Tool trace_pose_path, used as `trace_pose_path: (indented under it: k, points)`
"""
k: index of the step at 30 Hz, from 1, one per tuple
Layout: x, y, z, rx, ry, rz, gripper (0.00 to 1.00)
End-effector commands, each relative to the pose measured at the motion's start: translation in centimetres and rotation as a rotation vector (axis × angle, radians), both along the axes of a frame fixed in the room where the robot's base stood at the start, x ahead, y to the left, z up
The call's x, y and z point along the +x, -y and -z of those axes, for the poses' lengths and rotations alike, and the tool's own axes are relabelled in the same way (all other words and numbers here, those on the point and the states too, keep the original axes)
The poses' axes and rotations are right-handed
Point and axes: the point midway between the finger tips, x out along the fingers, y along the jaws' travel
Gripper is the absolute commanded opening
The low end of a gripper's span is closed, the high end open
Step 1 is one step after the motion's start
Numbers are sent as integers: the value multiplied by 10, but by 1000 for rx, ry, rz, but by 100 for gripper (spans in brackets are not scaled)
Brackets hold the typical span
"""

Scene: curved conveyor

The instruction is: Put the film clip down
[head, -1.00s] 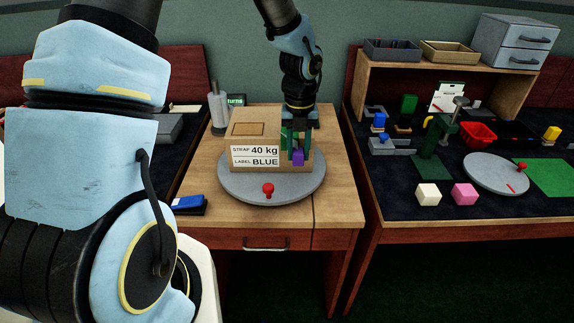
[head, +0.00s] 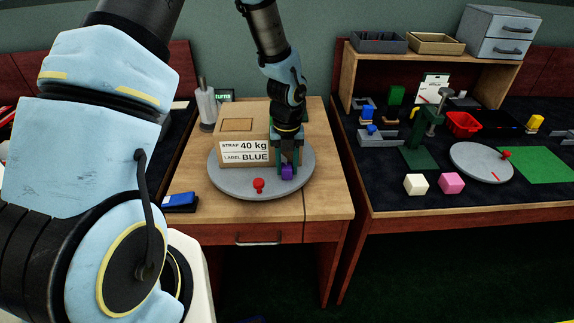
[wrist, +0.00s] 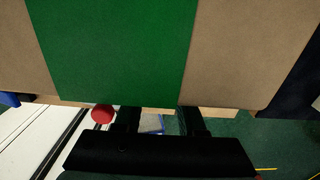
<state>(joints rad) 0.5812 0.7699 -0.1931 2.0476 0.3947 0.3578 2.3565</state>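A small purple block (head: 287,173), which I take to be the film clip, sits at the tips of my gripper (head: 287,160). The fingers appear shut on it. It is low over the grey round plate (head: 235,187), in front of the right end of the cardboard box (head: 228,157); I cannot tell whether it touches the plate. In the wrist view, the black fingers (wrist: 158,122) stand apart and no purple shows. A green band (wrist: 110,45) on brown card fills the upper part of that view. Much of the box's right side is hidden by my gripper.
The box label reads STRAP 40 kg, LABEL BLUE. A red knob (head: 259,186) stands at the plate's front. A blue and black item (head: 180,202) lies at the table's front left. The table's front right corner is bare. The right bench holds several small parts.

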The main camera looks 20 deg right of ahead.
Motion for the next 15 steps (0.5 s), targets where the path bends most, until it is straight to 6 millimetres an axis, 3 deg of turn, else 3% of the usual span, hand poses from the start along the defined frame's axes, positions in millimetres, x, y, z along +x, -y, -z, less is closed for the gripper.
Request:
trace_pose_path:
  k: [1, 6, 15]
  points:
    - [0, 0, 0, 0, 0, 0, 46]
    - [0, 0, 0, 0, 0, 0, 65]
    - [0, 0, -3, 0, 0, 0, 66]
